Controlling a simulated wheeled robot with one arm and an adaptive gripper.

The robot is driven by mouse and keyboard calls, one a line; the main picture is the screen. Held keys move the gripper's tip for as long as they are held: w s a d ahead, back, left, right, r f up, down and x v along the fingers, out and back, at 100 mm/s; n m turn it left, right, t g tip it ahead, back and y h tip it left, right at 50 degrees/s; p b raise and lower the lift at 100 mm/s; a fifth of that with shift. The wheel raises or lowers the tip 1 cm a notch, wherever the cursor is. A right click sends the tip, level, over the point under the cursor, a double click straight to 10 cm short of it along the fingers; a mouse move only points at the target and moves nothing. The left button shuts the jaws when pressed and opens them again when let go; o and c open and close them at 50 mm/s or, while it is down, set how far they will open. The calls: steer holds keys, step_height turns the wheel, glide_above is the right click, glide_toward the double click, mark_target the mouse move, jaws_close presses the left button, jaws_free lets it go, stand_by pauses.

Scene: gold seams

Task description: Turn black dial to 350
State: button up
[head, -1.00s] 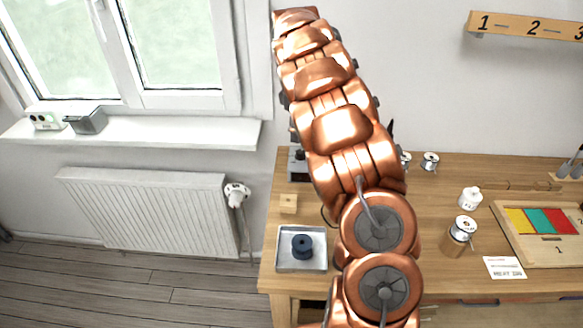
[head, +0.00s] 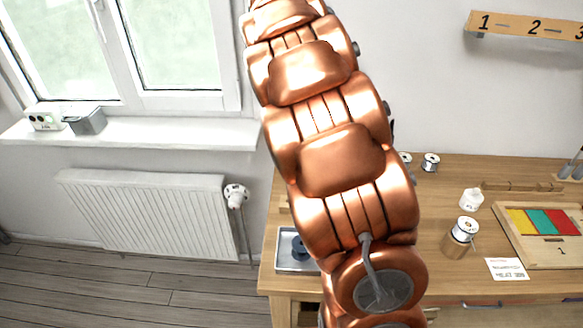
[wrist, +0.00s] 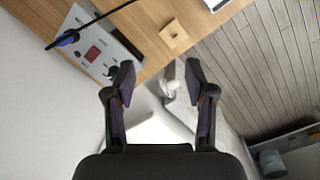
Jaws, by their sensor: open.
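The control station (wrist: 88,48) shows in the upper left of the wrist view, a light grey panel with a red display (wrist: 93,52) that I cannot read. A small black knob (wrist: 111,72), seemingly the black dial, sits at the panel's lower right, close to my left fingertip and partly hidden by it. Its setting cannot be made out. My gripper (wrist: 158,80) is open with nothing between its fingers, apart from the dial as far as I can tell. In the head view my arm hides the station, and the gripper is out of frame.
A blue plug with a black cable (wrist: 66,38) is on the panel. A wooden block (wrist: 173,36) lies beside the station near the table edge. A tray (head: 288,262) with a dark round item, a radiator (head: 145,215) and a windowsill (head: 200,135) are nearby.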

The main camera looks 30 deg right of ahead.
steer(key=s+a+m, duration=0.1)
steer(key=s+a, duration=0.5)
steer(key=s, duration=0.1)
steer(key=shift+s+m+b, duration=0.25)
steer(key=shift+m+b, duration=0.05)
steer(key=shift+b, duration=0.05)
steer(key=shift+w, duration=0.1)
steer(key=shift+w+d+f+m+t+b, duration=0.75)
steer(key=shift+w+d+f, duration=0.9)
steer(key=shift+w+d, duration=1.15)
steer(key=shift+w+d+f+m+t+b, duration=0.45)
steer(key=shift+w+d+f+t, duration=0.55)
steer(key=shift+w+d+f, duration=1.3)
steer(key=shift+w+d+f+m+t+b, duration=0.55)
steer(key=shift+w+d+f+m+t, duration=0.4)
steer(key=shift+w+d, duration=2.4)
steer(key=shift+n, duration=0.25)
steer(key=shift+a+p+x, duration=0.15)
steer(key=shift+p+x, duration=0.25)
steer(key=shift+x, duration=1.2)
steer(key=shift+a+p+x, duration=0.15)
steer(key=shift+p+x, duration=0.2)
steer(key=shift+x, duration=1.2)
steer(key=shift+w, duration=0.15)
steer(key=shift+c, duration=0.3)
